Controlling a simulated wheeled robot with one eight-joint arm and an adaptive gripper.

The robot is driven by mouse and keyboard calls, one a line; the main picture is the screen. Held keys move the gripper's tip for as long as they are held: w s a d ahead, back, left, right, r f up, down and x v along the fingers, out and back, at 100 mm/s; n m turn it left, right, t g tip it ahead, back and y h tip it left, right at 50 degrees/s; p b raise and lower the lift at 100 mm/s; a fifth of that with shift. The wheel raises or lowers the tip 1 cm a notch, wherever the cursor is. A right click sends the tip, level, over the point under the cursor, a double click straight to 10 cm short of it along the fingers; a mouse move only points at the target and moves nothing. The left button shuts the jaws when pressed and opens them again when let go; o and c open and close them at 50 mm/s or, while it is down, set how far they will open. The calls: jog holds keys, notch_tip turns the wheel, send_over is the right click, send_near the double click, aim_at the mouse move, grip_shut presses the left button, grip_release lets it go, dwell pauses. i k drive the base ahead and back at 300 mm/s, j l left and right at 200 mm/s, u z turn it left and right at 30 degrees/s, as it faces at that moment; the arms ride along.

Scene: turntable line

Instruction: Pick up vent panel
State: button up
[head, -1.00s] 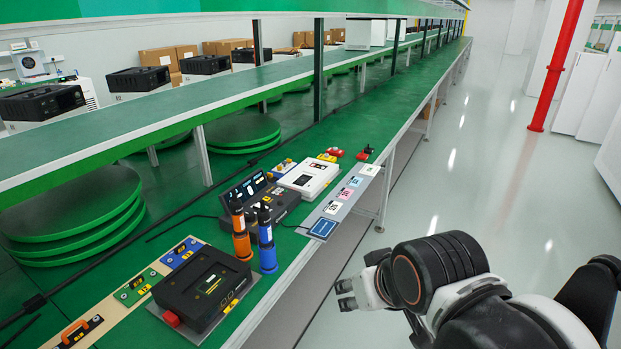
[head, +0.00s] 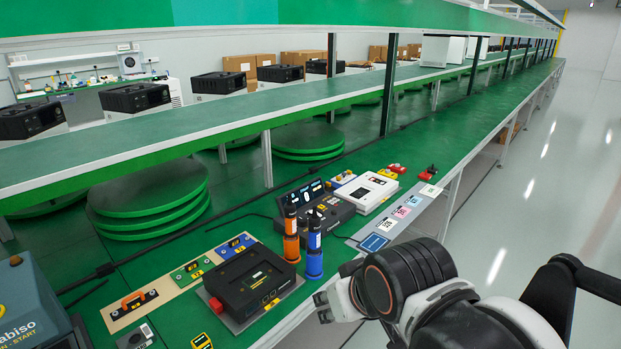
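No part is clearly marked as the vent panel, so I cannot tell which one it is. Small panels lie in a row on a beige strip (head: 205,257) at the near left: a blue panel (head: 234,247), a green panel (head: 191,270) and a dark panel with an orange handle (head: 136,300). Right of them a black boxy unit (head: 252,285) with a red knob sits on a grey plate. My gripper (head: 323,308) is at the lower middle, right of the black unit and apart from it. Its two dark fingertips look separated, with nothing between them.
Orange (head: 291,238) and blue (head: 314,250) upright tools stand beside the black unit. Behind them are a dark console (head: 314,208) and a white box (head: 370,191). A grey-blue machine (head: 33,305) is at the left edge. Open floor (head: 540,190) lies right of the bench.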

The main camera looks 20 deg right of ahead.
aim_at(344, 179)
jog(key=i+l+u, duration=0.15)
jog(key=l, duration=0.2)
jog(key=i+l+u, duration=0.3)
jog(key=l, duration=0.4)
jog(key=i+l+u, duration=0.15)
jog(key=l, duration=0.2)
jog(key=i+l+u, duration=0.15)
jog(key=l, duration=0.25)
jog(key=i+l, duration=0.1)
jog(key=l, duration=0.35)
jog(key=i+l, duration=0.1)
jog(key=l, duration=0.35)
jog(key=i+l, duration=0.15)
jog(key=l, duration=0.3)
jog(key=i+l, duration=0.1)
jog(key=l, duration=0.35)
jog(key=i+l+u, duration=0.1)
jog(key=l, duration=0.35)
jog(key=i+l, duration=0.1)
jog(key=l, duration=0.35)
